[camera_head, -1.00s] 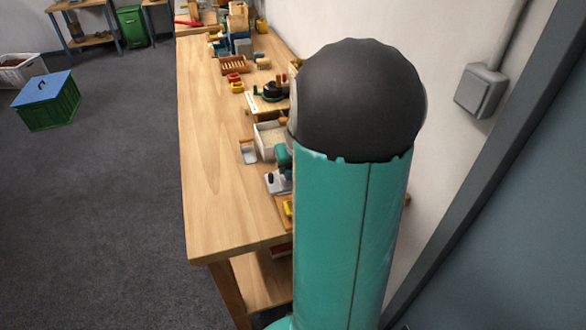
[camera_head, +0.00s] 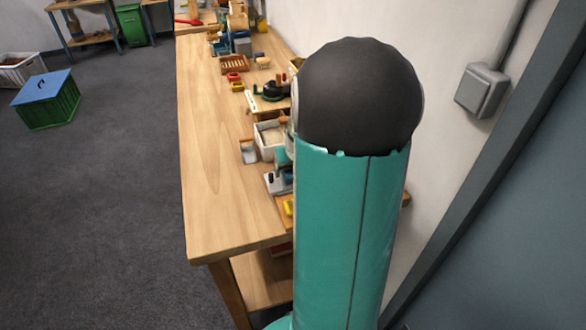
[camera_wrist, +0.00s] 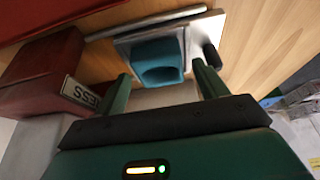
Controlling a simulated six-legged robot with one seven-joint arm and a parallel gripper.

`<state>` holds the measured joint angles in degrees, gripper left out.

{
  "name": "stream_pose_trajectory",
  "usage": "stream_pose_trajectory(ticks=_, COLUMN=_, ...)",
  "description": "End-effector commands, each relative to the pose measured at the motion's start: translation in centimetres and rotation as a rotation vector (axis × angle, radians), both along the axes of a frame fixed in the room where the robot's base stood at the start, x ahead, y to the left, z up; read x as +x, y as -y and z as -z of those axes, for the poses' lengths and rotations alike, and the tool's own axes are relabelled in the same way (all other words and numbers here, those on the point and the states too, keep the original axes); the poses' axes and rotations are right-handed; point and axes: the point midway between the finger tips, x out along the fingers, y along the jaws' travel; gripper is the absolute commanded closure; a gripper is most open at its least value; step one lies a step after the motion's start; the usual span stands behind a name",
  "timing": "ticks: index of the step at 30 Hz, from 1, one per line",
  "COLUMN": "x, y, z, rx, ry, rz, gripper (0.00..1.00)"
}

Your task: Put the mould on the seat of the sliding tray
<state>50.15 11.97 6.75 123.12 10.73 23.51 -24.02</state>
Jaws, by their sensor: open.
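In the wrist view a teal hollow block (camera_wrist: 157,62), which looks like the mould, sits on a pale metal plate (camera_wrist: 128,46) that looks like the sliding tray. A dark knob (camera_wrist: 211,55) is at the plate's right side. I cannot tell whether the block is fully down in its seat. My gripper (camera_wrist: 160,76) is open. Its green fingers point at the block, one towards each side, and no grip on it shows. In the head view my arm hides the gripper; a metal plate (camera_head: 273,184) shows at the arm's left edge.
A dark red body with part of a label (camera_wrist: 45,78) stands close on the left in the wrist view. The wooden bench (camera_head: 210,150) is bare along its left side. A white box (camera_head: 268,140) and several small items line the wall side.

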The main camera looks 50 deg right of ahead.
Motion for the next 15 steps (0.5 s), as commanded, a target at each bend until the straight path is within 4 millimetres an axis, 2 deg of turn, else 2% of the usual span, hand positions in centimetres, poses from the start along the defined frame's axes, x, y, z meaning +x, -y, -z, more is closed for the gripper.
stream_pose_trajectory(ticks=5, x=-0.8, y=-0.4, z=-2.4, rx=-0.004, ry=0.003, rz=0.001, gripper=0.28)
stream_pose_trajectory(ticks=15, x=-3.2, y=-1.8, z=-8.8, rx=-0.003, ry=0.003, rz=-0.001, gripper=0.28)
